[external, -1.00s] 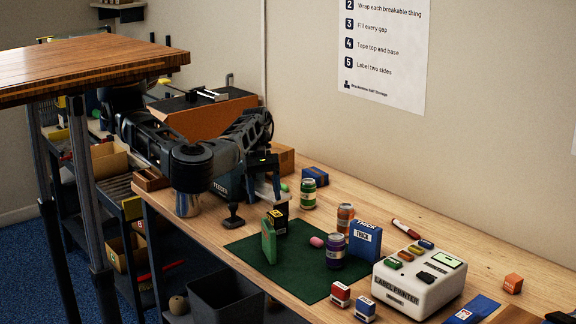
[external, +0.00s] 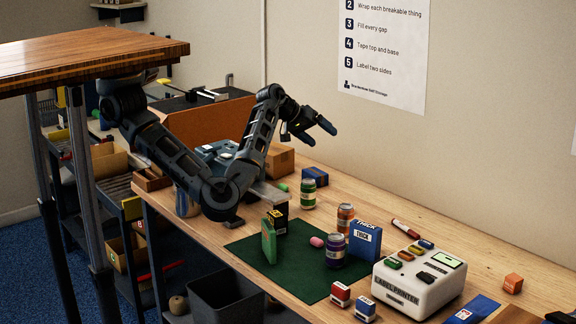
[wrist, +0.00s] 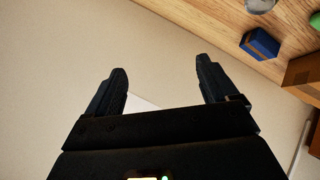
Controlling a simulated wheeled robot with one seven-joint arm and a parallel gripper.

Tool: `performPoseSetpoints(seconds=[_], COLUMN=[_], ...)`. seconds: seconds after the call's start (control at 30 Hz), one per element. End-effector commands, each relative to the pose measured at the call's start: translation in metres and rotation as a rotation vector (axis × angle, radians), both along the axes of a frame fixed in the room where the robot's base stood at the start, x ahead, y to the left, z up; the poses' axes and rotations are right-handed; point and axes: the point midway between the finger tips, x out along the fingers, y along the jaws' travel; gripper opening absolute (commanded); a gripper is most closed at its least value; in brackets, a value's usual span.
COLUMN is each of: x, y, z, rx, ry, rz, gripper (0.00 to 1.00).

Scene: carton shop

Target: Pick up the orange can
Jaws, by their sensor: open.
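The orange can (external: 345,219) stands upright on the wooden table, just left of the blue box and behind the purple can. Its lower part is partly hidden by the purple can. My gripper (external: 317,128) is open and empty, raised well above the table near the back wall, up and to the left of the orange can. The orange can cannot be made out in the wrist view.
A purple can (external: 335,250), a blue box (external: 366,241) and a green can (external: 308,194) stand close to the orange can. A green mat (external: 300,283) lies in front. A white label printer (external: 420,282) is at right. The wall (external: 500,130) is close behind my gripper.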

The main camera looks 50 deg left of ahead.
Motion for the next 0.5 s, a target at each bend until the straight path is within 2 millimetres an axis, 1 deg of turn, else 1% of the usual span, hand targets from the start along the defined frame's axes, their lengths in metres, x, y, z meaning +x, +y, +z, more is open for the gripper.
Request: performPoseSetpoints(seconds=[0.03,0.13,0.2,0.27,0.37,0.47,0.5], x=[0.016,0.038,0.047,0.052,0.053,0.044,0.038], y=[0.002,-0.006,-0.015,-0.025,-0.04,-0.053,-0.058], z=[0.008,0.017,0.015,0.007,-0.015,-0.05,-0.066], rx=[0.071,0.193,0.272,0.333,0.416,0.467,0.478], ry=[-0.088,-0.25,-0.345,-0.414,-0.509,-0.578,-0.599], rz=[-0.056,-0.19,-0.288,-0.375,-0.519,-0.661,-0.715], gripper=[0.87,0.87,0.87,0.87,0.87,0.87,0.87])
